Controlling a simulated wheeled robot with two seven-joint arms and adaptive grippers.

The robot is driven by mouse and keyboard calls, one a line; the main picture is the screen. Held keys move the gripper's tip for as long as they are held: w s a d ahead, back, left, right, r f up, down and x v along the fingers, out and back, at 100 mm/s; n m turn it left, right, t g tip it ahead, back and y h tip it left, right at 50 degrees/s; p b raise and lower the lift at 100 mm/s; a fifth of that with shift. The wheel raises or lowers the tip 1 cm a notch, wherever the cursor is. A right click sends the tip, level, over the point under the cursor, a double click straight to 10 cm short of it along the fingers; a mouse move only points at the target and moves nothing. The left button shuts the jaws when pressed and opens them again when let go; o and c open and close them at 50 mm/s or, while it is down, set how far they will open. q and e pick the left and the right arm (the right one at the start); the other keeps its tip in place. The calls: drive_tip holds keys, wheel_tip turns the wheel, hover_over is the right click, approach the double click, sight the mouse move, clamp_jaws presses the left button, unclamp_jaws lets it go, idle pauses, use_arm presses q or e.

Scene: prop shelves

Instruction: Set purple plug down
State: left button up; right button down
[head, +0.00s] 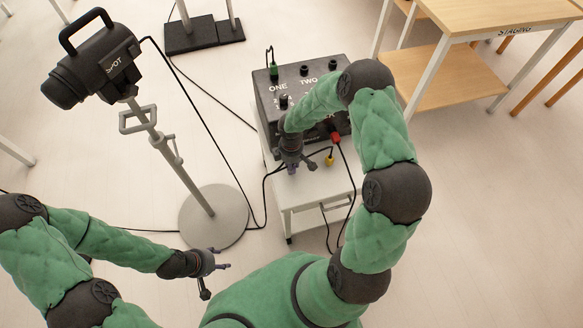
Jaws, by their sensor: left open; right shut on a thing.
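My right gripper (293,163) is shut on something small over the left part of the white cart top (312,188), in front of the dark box. The held thing is mostly hidden by the fingers. I cannot clearly make out the purple plug or tell whether it touches the cart. A black cable runs from near these fingers down the cart's left side. My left gripper (217,263) is open and empty, low at the left near the round stand base.
The dark box (322,72) has labelled sockets, with a green plug (274,71) upright at its back left. A red plug (335,138) and yellow plug (330,160) are near its front. A spotlight (95,68) stands left on a round base (232,222). A wooden table (480,18) is at right.

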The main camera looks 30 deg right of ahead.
drive_tip(key=shift+f, duration=0.25)
drive_tip(key=shift+f, duration=0.15)
drive_tip(key=c, duration=0.9)
unclamp_jaws()
drive_tip(key=shift+c, duration=0.2)
wheel_tip(320, 180, up, 12)
drive_tip(key=p, duration=0.6)
drive_tip(key=s+a+f+m+y, duration=0.2)
drive_tip(key=s+a+f+m, duration=0.3)
drive_tip(key=s+a, duration=0.3)
drive_tip(key=s+a+f+m+y, duration=0.2)
drive_tip(key=s+a+f+m, duration=0.4)
drive_tip(key=s+a, duration=0.3)
drive_tip(key=shift+a+f+m, duration=0.2)
drive_tip(key=shift+a+m, duration=0.3)
drive_tip(key=shift+m, duration=0.2)
